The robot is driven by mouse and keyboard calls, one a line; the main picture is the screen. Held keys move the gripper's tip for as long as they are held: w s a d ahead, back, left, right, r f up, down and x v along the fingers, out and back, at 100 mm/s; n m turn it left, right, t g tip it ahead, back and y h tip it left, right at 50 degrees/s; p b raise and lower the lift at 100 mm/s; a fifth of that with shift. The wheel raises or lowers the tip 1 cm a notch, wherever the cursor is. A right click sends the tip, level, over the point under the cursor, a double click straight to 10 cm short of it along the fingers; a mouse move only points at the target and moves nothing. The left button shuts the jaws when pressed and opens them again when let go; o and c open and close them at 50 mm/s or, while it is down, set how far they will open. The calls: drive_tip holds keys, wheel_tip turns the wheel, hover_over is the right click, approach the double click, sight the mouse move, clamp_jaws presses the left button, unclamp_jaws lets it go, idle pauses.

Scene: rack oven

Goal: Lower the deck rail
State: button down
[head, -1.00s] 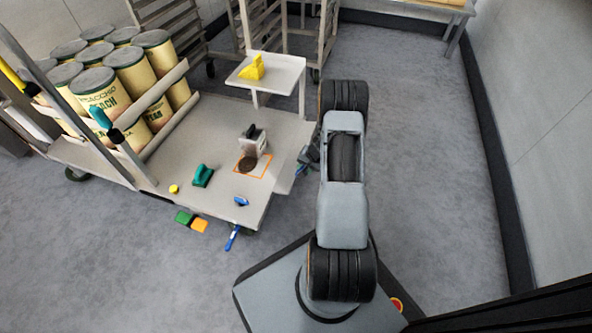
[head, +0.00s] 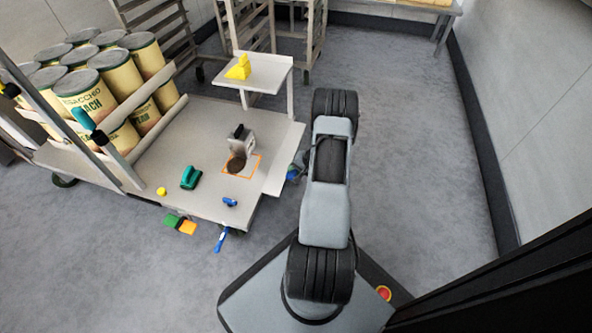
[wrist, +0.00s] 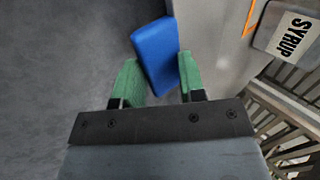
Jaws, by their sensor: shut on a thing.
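The deck rail (head: 285,160) appears as a pale strip along the right edge of the cart's deck (head: 205,150). My gripper (head: 298,166) is at this edge, small and partly hidden by my arm in the head view. In the wrist view, its green fingers (wrist: 160,80) are shut on a blue handle (wrist: 156,52), which stands out tilted between them. The handle also shows as a small blue patch in the head view (head: 292,174). How it joins the rail is hidden.
Several large cans (head: 100,85) stand on the cart's left side. On the deck are a syrup container (head: 243,142), a teal tool (head: 190,177) and a blue piece (head: 230,202). A yellow wedge (head: 239,68) sits on a raised shelf (head: 262,80). Floor to the right is clear.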

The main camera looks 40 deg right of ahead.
drive_tip(key=c, duration=1.1)
unclamp_jaws()
drive_tip(key=shift+w+a+r, duration=0.1)
drive_tip(key=shift+w+a, duration=0.25)
drive_tip(key=shift+w, duration=0.05)
drive_tip(key=shift+s+d+r, duration=0.1)
drive_tip(key=p+v, duration=0.5)
drive_tip(key=v, duration=0.8)
drive_tip(key=shift+s+d+r+p, duration=0.1)
drive_tip(key=shift+s+d+p, duration=0.15)
drive_tip(key=shift+s+p, duration=0.05)
